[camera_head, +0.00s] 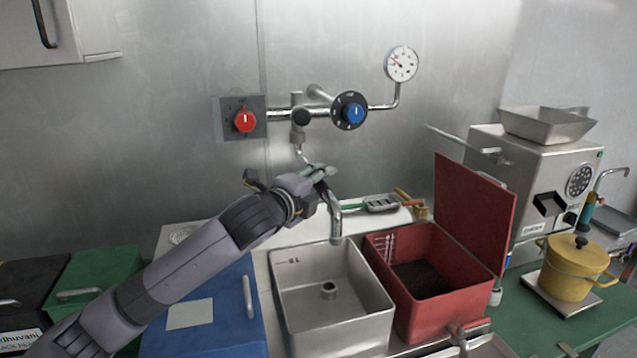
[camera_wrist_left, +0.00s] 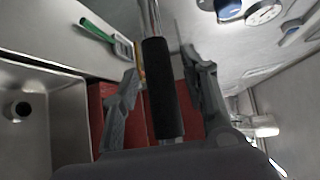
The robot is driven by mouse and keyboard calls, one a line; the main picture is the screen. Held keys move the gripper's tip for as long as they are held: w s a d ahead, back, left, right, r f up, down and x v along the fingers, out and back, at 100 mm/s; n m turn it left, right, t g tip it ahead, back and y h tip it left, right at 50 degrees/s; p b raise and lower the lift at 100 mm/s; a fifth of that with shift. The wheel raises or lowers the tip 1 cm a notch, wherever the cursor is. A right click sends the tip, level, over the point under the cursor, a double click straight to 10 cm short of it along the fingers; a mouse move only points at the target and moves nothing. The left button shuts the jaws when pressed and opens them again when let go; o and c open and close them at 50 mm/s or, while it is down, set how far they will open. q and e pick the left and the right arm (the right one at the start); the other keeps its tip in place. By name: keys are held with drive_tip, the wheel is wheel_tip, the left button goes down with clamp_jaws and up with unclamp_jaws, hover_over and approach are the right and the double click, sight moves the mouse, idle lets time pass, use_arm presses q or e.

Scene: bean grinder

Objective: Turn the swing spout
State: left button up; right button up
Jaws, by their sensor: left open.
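The swing spout (camera_head: 336,218) is a chrome tube that comes down from the wall pipework and ends over the steel sink (camera_head: 378,300). My left gripper (camera_head: 318,176) is at the upper part of the spout and covers some of it. In the left wrist view the spout shows a black sleeve (camera_wrist_left: 162,90) on its chrome tube. The sleeve lies between the two open fingers of my left gripper (camera_wrist_left: 162,66), with gaps visible on both sides. My right gripper is not in view.
A red knob (camera_head: 244,120), a blue knob (camera_head: 354,113) and a gauge (camera_head: 401,64) are on the wall. An open red bin (camera_head: 410,325) with dark contents stands right of the sink. A blue bin (camera_head: 235,320) stands left. A grinder (camera_head: 540,165) and yellow pot (camera_head: 572,270) are further right.

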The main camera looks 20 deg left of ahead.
use_arm(q)
clamp_jaws()
idle(0.5)
drive_tip(key=shift+f, duration=0.1)
